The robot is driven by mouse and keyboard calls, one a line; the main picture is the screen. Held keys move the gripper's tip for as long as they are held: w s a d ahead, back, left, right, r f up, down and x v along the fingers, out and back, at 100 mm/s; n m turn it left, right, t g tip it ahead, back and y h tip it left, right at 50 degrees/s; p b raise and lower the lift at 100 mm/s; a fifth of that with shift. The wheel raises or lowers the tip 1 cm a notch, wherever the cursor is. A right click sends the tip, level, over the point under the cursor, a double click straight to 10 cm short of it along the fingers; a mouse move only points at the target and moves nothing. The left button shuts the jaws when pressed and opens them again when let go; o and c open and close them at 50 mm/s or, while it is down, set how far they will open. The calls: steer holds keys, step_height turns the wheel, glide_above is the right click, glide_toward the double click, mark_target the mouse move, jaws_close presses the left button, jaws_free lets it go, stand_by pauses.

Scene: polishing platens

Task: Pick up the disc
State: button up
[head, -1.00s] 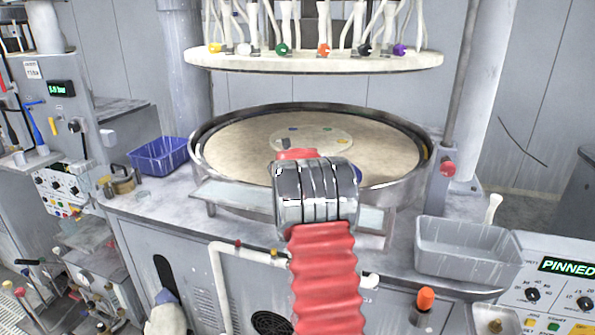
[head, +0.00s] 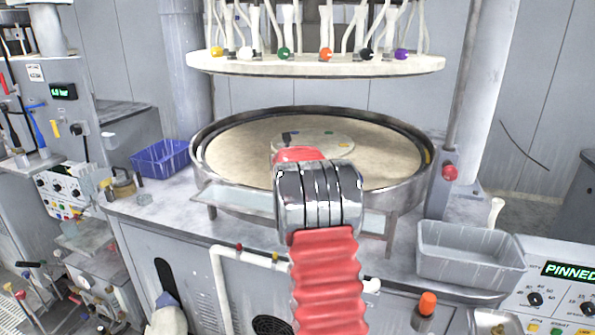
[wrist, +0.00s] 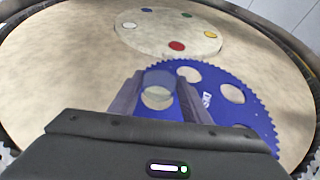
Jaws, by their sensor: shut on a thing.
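In the wrist view, a translucent blue-grey disc (wrist: 158,78) sits between the fingertips of my gripper (wrist: 160,88), which is shut on it. Below it is a blue toothed carrier (wrist: 200,76) with several round holes, lying on the cream platen (wrist: 75,70). The disc overlaps one carrier hole in the picture; I cannot tell how high it is above the carrier. In the head view, my arm hides the disc, the carrier and most of the gripper.
A pale centre plate (wrist: 168,42) with coloured dots lies beyond the carrier. A raised metal rim (head: 205,178) surrounds the platen, and a round upper plate (head: 315,64) hangs above. A blue bin (head: 160,157) stands left, a grey tray (head: 470,265) right.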

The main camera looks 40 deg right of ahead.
steer(key=shift+d+r, duration=0.1)
steer(key=shift+r, duration=1.8)
steer(key=s+a, duration=1.1)
steer(key=a, duration=0.3)
steer(key=shift+s, duration=0.15)
steer(key=shift+a, duration=0.15)
